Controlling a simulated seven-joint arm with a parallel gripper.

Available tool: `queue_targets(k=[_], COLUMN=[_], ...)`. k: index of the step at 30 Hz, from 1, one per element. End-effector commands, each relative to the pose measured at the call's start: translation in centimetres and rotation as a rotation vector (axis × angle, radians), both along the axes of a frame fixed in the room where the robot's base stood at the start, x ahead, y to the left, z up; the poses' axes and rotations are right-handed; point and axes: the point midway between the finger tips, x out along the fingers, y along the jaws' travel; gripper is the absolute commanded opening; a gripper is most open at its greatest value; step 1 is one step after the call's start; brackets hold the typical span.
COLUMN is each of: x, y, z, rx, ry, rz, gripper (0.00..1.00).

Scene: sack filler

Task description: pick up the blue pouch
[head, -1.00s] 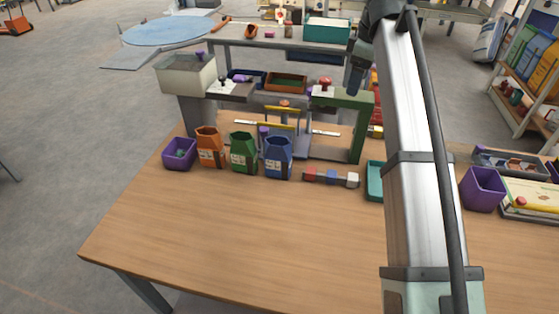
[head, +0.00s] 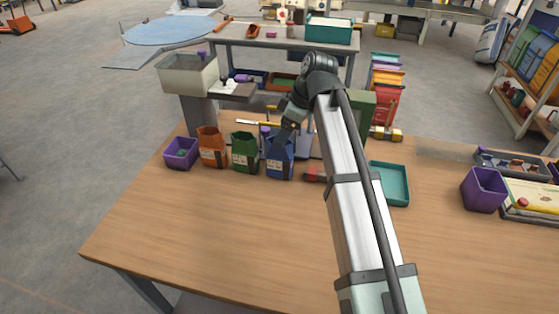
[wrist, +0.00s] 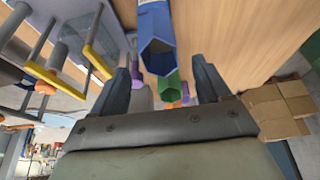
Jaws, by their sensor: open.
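The blue pouch (head: 280,163) stands upright on the wooden table, at the right end of a row with the green pouch (head: 244,153) and the orange pouch (head: 212,148). My gripper (head: 283,138) is over the top of the blue pouch in the head view, partly hiding its rim. In the wrist view my gripper (wrist: 168,88) shows two spread fingers with nothing held. The blue pouch (wrist: 157,40) appears there with its open mouth between and just beyond the fingers. The green pouch (wrist: 172,88) shows behind it. I cannot tell whether a finger touches the blue pouch.
A purple bin (head: 181,153) stands left of the pouches. A red block (head: 313,174) and a teal tray (head: 391,184) lie to the right, partly behind my arm. The table front is clear.

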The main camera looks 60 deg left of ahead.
Motion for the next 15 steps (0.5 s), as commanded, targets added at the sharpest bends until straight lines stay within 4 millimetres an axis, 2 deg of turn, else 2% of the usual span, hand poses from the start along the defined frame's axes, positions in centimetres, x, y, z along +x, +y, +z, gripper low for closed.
queue_targets(k=[10, 15], x=[-0.4, -0.9], y=[0.4, 0.6], z=[-1.6, -3.5], rx=[0.0, -0.001], ry=[0.0, 0.0], rz=[0.0, 0.0], gripper=[0.77, 0.77])
